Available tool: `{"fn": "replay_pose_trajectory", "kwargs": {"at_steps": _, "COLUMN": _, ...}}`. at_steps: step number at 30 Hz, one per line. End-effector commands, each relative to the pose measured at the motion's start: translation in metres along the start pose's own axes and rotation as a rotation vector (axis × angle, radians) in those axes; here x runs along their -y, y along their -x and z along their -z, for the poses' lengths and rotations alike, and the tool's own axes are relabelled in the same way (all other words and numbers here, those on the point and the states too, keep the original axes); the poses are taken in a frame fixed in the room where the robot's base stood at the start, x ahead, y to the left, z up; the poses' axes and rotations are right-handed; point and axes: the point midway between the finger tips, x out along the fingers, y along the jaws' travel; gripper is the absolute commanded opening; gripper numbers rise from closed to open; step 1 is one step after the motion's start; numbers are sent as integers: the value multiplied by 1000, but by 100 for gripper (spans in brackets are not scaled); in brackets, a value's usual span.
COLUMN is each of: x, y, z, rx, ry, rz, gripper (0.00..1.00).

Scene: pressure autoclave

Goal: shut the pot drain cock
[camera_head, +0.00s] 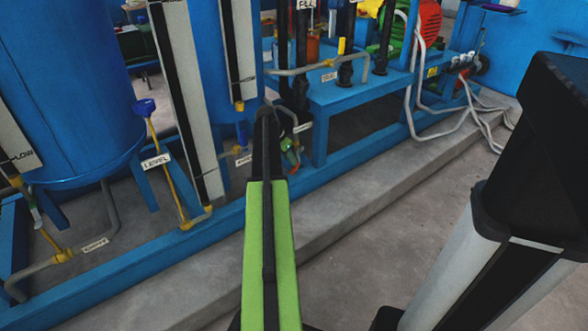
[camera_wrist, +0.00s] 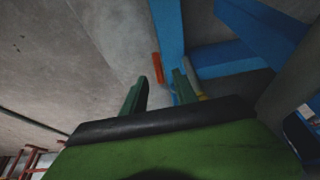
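In the wrist view my gripper (camera_wrist: 160,84) has its two green fingers apart, with a clear gap between them. A short orange-red bar (camera_wrist: 157,68), perhaps the cock's handle, shows beyond the fingertips near the left finger, and nothing is seen gripped. A small yellowish part (camera_wrist: 201,95) lies just beside the right finger. In the head view my green arm reaches to the blue frame, and my gripper (camera_head: 290,160) is small and partly hidden behind my arm's dark end. I cannot tell the cock itself clearly there.
A blue frame rail (camera_head: 215,222) runs along a concrete plinth (camera_head: 330,205). A large blue tank (camera_head: 65,95) stands left. A yellow level pipe (camera_head: 165,170) and a labelled pipe (camera_head: 75,252) are near it. White hoses (camera_head: 440,110) lie at right. The front floor is clear.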

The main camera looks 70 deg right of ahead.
Motion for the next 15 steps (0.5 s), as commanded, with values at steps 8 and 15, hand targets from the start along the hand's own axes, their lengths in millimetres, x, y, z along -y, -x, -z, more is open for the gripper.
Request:
{"fn": "replay_pose_trajectory", "kwargs": {"at_steps": 8, "x": -3, "y": -58, "z": 2, "rx": 1, "ry": -7, "rz": -3, "gripper": 35}}
{"fn": "replay_pose_trajectory", "kwargs": {"at_steps": 15, "x": -4, "y": -62, "z": 6, "rx": 0, "ry": -7, "rz": -3, "gripper": 35}}
